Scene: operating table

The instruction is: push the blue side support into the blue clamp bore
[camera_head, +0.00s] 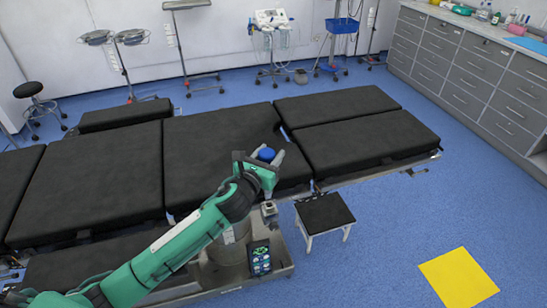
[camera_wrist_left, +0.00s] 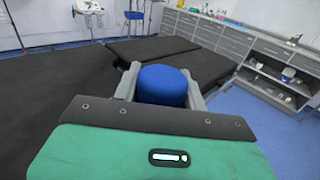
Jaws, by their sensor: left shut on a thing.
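My left gripper (camera_head: 263,160) is over the near edge of the black operating table (camera_head: 215,135). It is shut on the blue side support (camera_head: 266,154), a rounded blue piece. In the left wrist view, the blue side support (camera_wrist_left: 163,85) sits between the two grey fingers of my left gripper (camera_wrist_left: 162,88). The lower part of the support is hidden by the gripper. I cannot make out the blue clamp or its bore in either view. My right gripper is not in view.
A small black-topped step stool (camera_head: 325,212) stands in front of the table. A control panel (camera_head: 260,258) is at the table's base. A yellow mat (camera_head: 458,277) lies on the open blue floor at the right. Grey drawer cabinets (camera_head: 470,75) line the right wall.

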